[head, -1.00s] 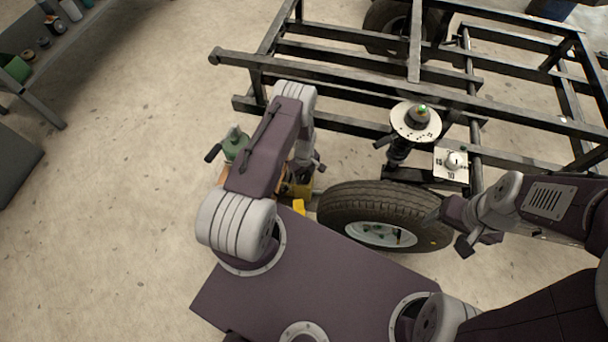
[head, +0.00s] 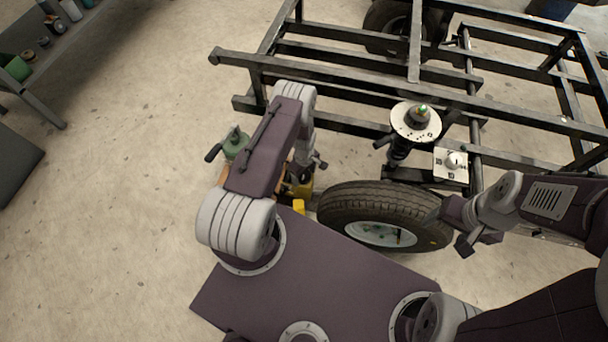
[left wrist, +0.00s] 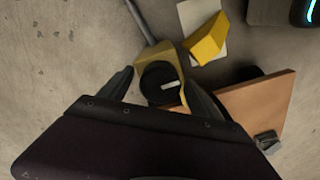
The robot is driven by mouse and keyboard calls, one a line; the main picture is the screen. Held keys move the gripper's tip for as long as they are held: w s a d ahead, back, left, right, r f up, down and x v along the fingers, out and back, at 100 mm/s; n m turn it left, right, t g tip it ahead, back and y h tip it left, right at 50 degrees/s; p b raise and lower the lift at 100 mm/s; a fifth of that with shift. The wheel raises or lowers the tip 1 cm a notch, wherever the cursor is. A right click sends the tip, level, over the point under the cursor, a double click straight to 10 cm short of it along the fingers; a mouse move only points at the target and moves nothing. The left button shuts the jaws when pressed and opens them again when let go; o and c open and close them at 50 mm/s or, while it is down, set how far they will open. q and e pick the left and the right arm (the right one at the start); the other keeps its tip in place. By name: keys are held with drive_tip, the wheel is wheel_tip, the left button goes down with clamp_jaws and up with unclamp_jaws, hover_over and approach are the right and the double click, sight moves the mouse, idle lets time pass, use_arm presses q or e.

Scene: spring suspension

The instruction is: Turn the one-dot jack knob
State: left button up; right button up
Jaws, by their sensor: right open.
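The black jack knob (left wrist: 163,84) with a white pointer mark sits on the yellow jack (left wrist: 172,54) in the left wrist view. I cannot make out a one-dot marking. My left gripper (left wrist: 160,72) is open, its fingers on either side of the knob with gaps visible. In the head view the yellow jack (head: 302,187) shows beside my left wrist, and my left arm hides the knob. My right gripper (head: 451,230) is open and empty, by the right side of the tire (head: 345,203).
A spring strut with a round plate (head: 416,122) and a white dial panel (head: 452,164) stand beyond the tire, by the black frame (head: 330,58). A yellow block (left wrist: 207,38) and a tan board (left wrist: 255,104) lie near the jack. A green device (head: 236,143) stands left of my arm.

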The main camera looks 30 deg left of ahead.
use_arm(q)
wheel_tip(320, 180, up, 8)
drive_tip(key=p, duration=0.5)
drive_tip(key=shift+r, duration=0.55)
